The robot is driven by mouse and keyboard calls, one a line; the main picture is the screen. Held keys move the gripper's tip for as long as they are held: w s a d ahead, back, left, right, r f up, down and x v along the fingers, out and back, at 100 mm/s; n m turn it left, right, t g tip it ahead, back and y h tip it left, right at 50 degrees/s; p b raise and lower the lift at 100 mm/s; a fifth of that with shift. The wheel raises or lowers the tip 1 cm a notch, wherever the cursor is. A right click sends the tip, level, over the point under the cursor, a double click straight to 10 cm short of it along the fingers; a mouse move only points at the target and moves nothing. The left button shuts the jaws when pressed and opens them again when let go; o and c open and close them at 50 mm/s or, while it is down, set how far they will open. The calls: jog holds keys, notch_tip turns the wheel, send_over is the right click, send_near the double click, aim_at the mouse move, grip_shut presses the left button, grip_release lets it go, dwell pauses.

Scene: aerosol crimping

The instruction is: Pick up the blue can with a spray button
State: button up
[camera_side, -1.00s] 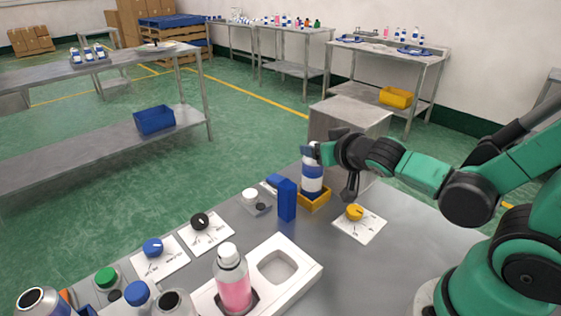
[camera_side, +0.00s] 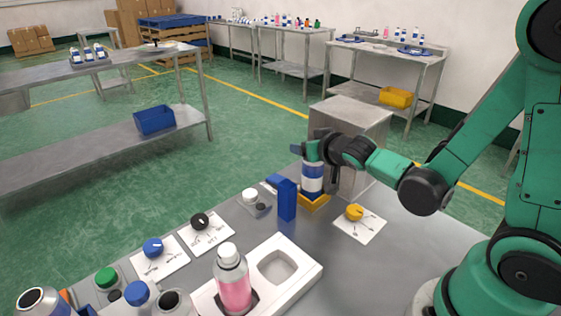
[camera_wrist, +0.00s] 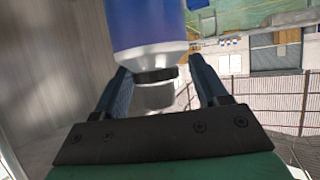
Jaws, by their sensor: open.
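The blue and white can (camera_side: 312,178) stands upright in a yellow holder (camera_side: 316,202) on the grey table. In the wrist view the can (camera_wrist: 148,25) shows upside down, with a dark ring and a pale top piece (camera_wrist: 154,95) between my fingers. My gripper (camera_side: 308,150) is at the can's top in the side view, and my wrist hides part of that top. In the wrist view my gripper (camera_wrist: 160,68) is open, with one finger on each side of the can's top. Gaps show beside the pale top piece; contact with the can's body cannot be told.
A blue upright block (camera_side: 286,200) stands close left of the can. A yellow knob (camera_side: 355,212) on a white plate is to its right. A pink bottle (camera_side: 233,284) stands in a white tray (camera_side: 299,283) in front. A grey box (camera_side: 352,122) is behind the can.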

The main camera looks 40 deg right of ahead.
grip_shut()
dwell(1.3)
